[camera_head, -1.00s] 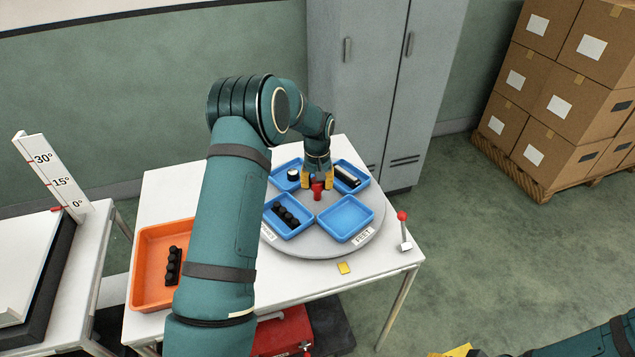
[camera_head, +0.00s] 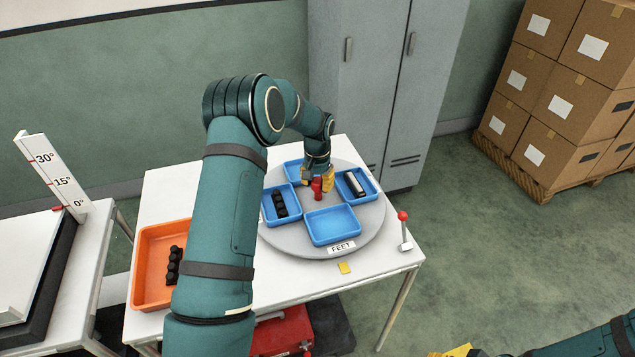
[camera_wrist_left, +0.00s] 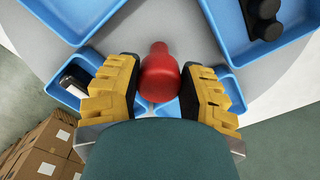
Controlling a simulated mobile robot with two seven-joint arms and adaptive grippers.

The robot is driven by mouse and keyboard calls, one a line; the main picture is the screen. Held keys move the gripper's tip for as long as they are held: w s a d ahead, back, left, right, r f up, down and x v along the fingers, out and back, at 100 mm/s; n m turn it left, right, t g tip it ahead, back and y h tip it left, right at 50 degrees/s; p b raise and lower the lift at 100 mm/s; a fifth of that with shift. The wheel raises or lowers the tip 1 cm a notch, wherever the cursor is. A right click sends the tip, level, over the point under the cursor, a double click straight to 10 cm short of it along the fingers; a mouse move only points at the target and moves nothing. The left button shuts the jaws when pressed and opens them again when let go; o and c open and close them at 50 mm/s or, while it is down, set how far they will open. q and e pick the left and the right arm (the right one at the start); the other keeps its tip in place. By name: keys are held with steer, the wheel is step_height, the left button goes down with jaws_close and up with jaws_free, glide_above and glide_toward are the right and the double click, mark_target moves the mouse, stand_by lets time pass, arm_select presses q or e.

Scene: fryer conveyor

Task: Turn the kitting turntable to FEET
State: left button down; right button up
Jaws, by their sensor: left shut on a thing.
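The grey round turntable (camera_head: 285,240) stands on the white table and carries several blue trays. The empty blue tray (camera_head: 333,226) with the FEET label (camera_head: 342,247) is at the front, near the yellow marker (camera_head: 344,268) on the table. My left gripper (camera_head: 318,186) is at the turntable's middle, shut on the red knob (camera_head: 317,190). In the left wrist view the knob (camera_wrist_left: 159,75) sits between the yellow fingers. My right gripper (camera_head: 452,351) shows only as a yellow bit at the bottom edge.
One tray holds black parts (camera_head: 280,203), another a pale cylinder (camera_head: 355,184). An orange bin (camera_head: 150,290) stands at the table's left. A red-tipped lever (camera_head: 403,228) stands at the right edge. A grey locker (camera_head: 380,80) is behind.

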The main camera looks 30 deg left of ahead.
arm_select(q)
steer(key=shift+s+f, duration=0.1)
steer(key=shift+f, duration=0.1)
stand_by(0.4)
steer(key=shift+c, duration=2.3)
jaws_free()
steer(key=shift+r, duration=0.1)
step_height(320, 180, up, 12)
